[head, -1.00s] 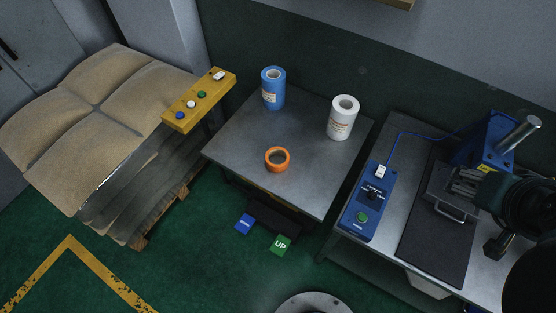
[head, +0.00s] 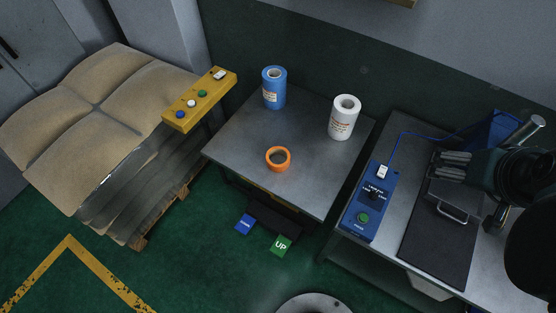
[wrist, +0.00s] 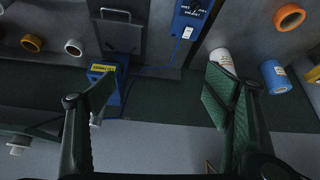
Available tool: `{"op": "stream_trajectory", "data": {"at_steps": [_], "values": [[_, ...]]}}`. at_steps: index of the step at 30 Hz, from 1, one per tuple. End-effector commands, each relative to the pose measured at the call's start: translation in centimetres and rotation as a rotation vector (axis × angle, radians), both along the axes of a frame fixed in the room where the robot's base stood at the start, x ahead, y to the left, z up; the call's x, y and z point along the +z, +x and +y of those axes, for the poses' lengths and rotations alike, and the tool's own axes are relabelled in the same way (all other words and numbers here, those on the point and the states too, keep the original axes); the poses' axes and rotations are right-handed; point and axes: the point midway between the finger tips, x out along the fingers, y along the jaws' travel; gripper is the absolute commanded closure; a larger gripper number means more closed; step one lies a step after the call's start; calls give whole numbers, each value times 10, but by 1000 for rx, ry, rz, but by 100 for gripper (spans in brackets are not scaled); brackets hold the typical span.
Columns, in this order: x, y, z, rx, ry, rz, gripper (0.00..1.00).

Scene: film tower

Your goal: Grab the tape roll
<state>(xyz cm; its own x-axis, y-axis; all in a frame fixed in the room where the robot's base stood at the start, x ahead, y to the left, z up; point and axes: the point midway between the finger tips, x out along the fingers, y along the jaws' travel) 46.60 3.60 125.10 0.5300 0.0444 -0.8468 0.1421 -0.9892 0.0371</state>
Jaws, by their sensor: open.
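The orange tape roll (head: 278,168) lies flat on the grey metal table in the head view, near the table's front left edge. In the wrist view an orange roll (wrist: 281,13) shows at the top right corner. My gripper (head: 446,165) is in the head view at the right, above the machine on the right-hand bench, well to the right of the tape roll. In the wrist view my gripper (wrist: 160,92) has its two fingers wide apart with nothing between them.
A blue film roll (head: 273,92) and a white film roll (head: 342,120) stand upright behind the tape. A blue control box (head: 366,222) and a black plate with a handle lie on the right bench. A yellow button panel (head: 181,118) is left of the metal table (head: 235,140).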

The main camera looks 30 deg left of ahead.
Motion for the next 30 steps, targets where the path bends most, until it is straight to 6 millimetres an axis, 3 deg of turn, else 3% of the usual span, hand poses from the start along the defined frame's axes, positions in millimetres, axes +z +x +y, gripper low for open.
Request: {"op": "stream_trajectory", "data": {"at_steps": [17,30], "values": [[-32,55,91,292,-86,109,23],[-72,84,171,516,-155,183,23]]}}
